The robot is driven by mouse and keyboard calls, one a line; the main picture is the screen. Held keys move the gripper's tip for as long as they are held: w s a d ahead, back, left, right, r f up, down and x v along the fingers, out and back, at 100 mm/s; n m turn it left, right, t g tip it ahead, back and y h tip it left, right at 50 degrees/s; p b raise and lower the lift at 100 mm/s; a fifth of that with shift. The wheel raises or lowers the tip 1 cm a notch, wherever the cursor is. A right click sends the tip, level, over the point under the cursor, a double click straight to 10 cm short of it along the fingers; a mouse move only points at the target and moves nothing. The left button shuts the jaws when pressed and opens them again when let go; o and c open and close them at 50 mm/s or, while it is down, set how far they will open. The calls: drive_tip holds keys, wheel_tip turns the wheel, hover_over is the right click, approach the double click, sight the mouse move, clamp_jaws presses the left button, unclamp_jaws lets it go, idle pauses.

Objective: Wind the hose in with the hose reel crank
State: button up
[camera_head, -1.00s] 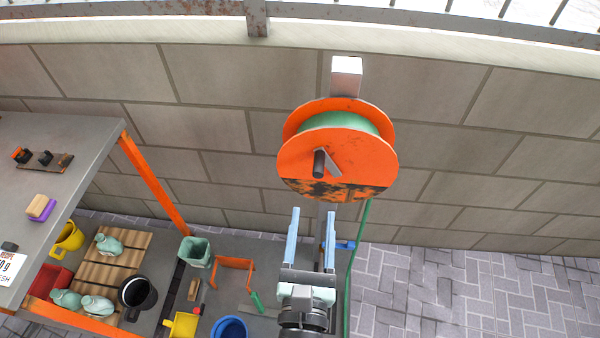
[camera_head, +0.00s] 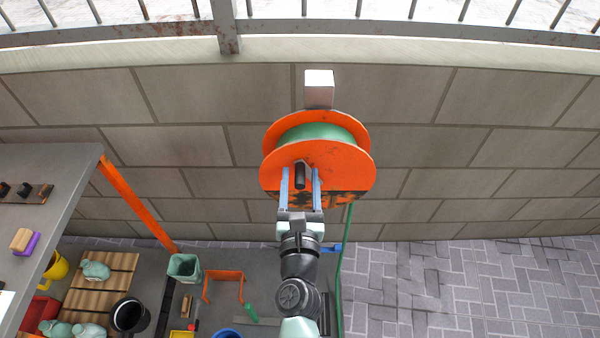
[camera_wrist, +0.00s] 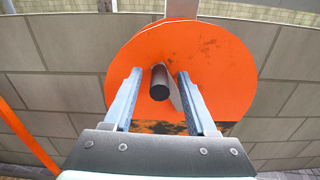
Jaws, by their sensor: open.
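The orange hose reel (camera_head: 345,165) is mounted on the block wall, with green hose (camera_head: 322,131) wound between its discs. A hose strand hangs down from its right side (camera_head: 345,245). The dark crank handle (camera_head: 300,175) sticks out from the front disc. My gripper (camera_head: 300,172) is open, with one blue finger on each side of the handle and visible gaps. The crank arm is partly hidden behind the handle.
A grey workbench (camera_head: 60,165) with an orange leg (camera_head: 135,205) stands at left. Below are a green pot (camera_head: 184,267), a black mug (camera_head: 128,315) and an orange frame (camera_head: 223,286). The paved floor (camera_head: 450,280) at right is clear.

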drive_tip(key=shift+w, duration=0.45)
clamp_jaws()
idle(1.2)
